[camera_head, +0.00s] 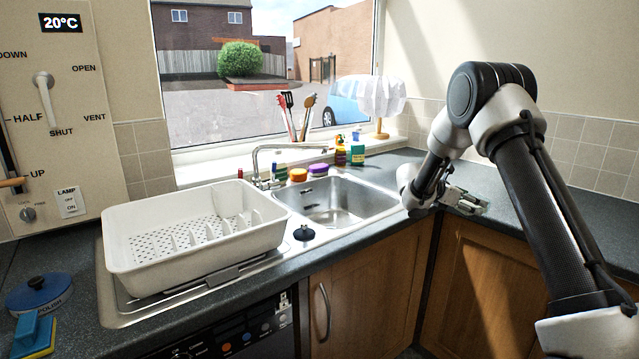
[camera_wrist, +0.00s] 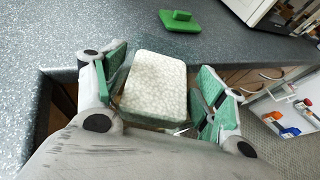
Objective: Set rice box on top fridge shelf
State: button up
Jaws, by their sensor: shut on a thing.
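The rice box (camera_wrist: 155,85) shows in the wrist view as a squarish box with a pale, grain-speckled face and a greenish edge. My gripper (camera_wrist: 163,90) has its green-padded fingers on either side of the box and is shut on it. The box appears over or close to the dark worktop's edge; the exact gap cannot be told. In the head view my gripper (camera_head: 462,202) is at the worktop corner right of the sink, and the box is hard to make out. No fridge shelf can be clearly identified.
A green block (camera_wrist: 180,20) lies on the worktop beyond the box. A white appliance (camera_wrist: 262,10) stands behind it. A white unit with coloured items (camera_wrist: 283,120) is at the right, below worktop level. The sink (camera_head: 335,200) and white dish rack (camera_head: 190,240) are left of my arm.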

jog(key=s+a+f+n+t+y, duration=0.1)
jog(key=s+a+f+n+t, duration=0.1)
jog(key=s+a+f, duration=0.3)
jog(key=s+a+f+n+t+y, duration=0.1)
jog(key=s+a+f, duration=0.4)
jog(key=s+a, duration=0.5)
jog(key=a+n+t, duration=0.1)
jog(key=a+t, duration=0.1)
jog(key=shift+a+f+n, duration=0.2)
jog(key=shift+a+n, duration=0.15)
jog(key=shift+n, duration=0.05)
